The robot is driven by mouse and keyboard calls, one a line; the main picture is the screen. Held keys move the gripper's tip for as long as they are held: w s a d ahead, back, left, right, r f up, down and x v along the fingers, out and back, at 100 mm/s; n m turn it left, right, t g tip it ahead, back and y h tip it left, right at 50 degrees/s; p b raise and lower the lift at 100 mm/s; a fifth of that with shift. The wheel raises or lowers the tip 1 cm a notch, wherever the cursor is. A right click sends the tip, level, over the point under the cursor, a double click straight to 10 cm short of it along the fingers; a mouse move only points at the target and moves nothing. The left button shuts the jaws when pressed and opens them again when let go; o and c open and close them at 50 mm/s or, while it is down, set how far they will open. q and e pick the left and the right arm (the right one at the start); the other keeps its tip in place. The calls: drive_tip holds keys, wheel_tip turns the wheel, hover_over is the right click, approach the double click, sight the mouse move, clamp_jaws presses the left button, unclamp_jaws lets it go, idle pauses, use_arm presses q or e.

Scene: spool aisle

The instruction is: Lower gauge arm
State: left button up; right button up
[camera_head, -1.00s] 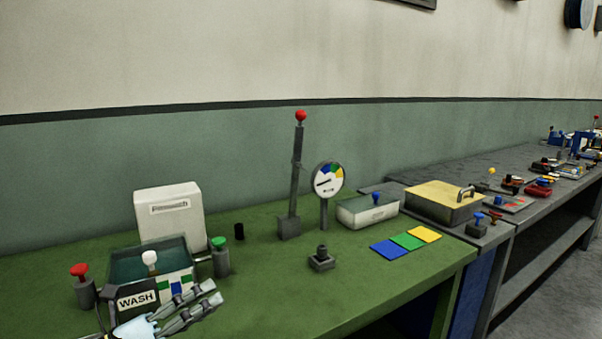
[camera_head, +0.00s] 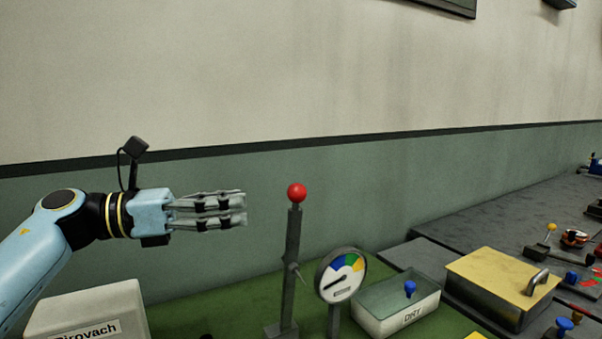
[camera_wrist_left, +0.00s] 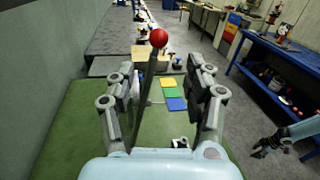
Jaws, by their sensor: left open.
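The gauge arm (camera_head: 292,262) is an upright grey bar with a red ball knob (camera_head: 297,193) on top. A round gauge (camera_head: 341,277) with coloured sectors stands just right of it. My left gripper (camera_head: 244,209) is open and empty, level, left of the bar and a little below knob height, with a gap between. In the left wrist view the red knob (camera_wrist_left: 159,38) shows beyond the fingertips, roughly between my open fingers. My right gripper (camera_wrist_left: 268,143) shows small at the right edge of that view, away from the bar. Its jaws are unclear.
A white box (camera_head: 88,312) stands below my left arm. Right of the gauge are a clear-sided DRY tray (camera_head: 395,306) and a yellow-topped box (camera_head: 502,283) with a handle. Blue, green and yellow squares (camera_wrist_left: 173,93) lie on the green bench. The wall runs behind.

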sight(290, 191)
use_arm(q)
drive_tip(key=p+x, duration=0.1)
drive_tip(key=x, duration=0.2)
drive_tip(key=p+x, duration=0.1)
drive_tip(key=x, duration=0.2)
drive_tip(key=p+x, duration=0.1)
drive_tip(key=x, duration=0.2)
drive_tip(key=shift+w+d+r+p, duration=0.3)
drive_tip(key=shift+w+r+p, duration=0.05)
drive_tip(key=shift+r+p, duration=0.05)
drive_tip(key=shift+w+d, duration=0.15)
drive_tip(key=shift+d, duration=0.35)
drive_tip(key=shift+d+f, duration=0.1)
use_arm(e)
drive_tip(key=r, duration=0.2)
drive_tip(key=s+r, duration=0.1)
drive_tip(key=r, duration=0.1)
drive_tip(key=shift+s, duration=0.15)
drive_tip(key=shift+s, duration=0.1)
use_arm(q)
drive_tip(key=shift+c, duration=0.7)
drive_tip(key=c, duration=0.9)
clamp_jaws()
use_arm(e)
drive_tip(key=shift+s, duration=0.15)
